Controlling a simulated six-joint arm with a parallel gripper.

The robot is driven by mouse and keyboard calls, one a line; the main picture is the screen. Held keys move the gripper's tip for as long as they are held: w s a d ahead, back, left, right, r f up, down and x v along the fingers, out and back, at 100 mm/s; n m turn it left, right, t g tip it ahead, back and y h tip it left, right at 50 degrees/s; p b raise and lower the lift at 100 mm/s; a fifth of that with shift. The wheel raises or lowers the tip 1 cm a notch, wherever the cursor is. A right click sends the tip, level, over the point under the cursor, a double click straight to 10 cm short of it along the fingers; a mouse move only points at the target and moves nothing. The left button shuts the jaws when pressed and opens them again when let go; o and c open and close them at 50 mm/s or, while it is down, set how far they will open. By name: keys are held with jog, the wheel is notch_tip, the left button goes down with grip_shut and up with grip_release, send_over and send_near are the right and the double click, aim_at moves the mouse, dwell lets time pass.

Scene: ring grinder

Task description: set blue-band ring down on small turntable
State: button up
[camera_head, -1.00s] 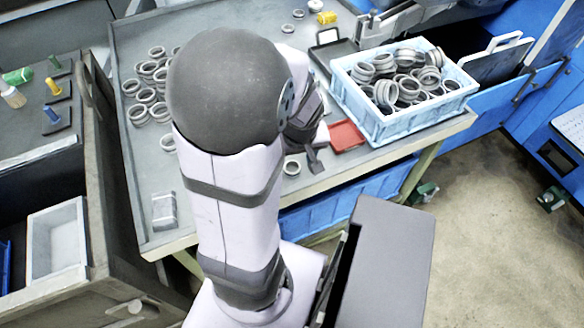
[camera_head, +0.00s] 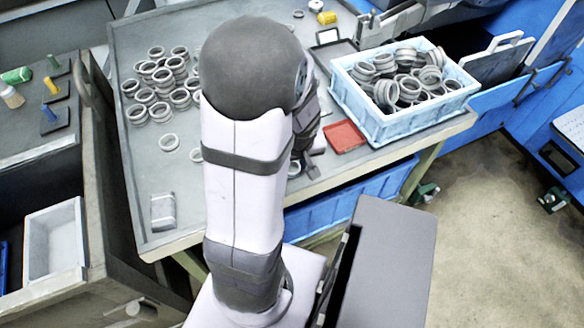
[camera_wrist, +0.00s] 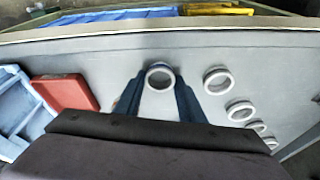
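My gripper (camera_wrist: 160,88) has its two dark fingers on either side of a grey ring (camera_wrist: 160,66) in the wrist view. The ring shows a blue edge and appears gripped at the fingertips, above or at the grey table; its height is hard to tell. In the head view my gripper (camera_head: 309,163) is near the table's front edge, partly behind my arm, and the held ring is not clearly visible. I cannot make out the small turntable in either view.
Loose rings (camera_wrist: 217,80) lie right of my gripper in the wrist view. A red tray (camera_head: 345,136) and a blue crate (camera_head: 400,128) of rings stand right of it in the head view. Many rings (camera_head: 160,85) cover the table's left side. A wrapped block (camera_head: 163,212) lies front left.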

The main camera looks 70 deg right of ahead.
jog(key=shift+r, duration=0.1)
jog(key=shift+c, duration=0.5)
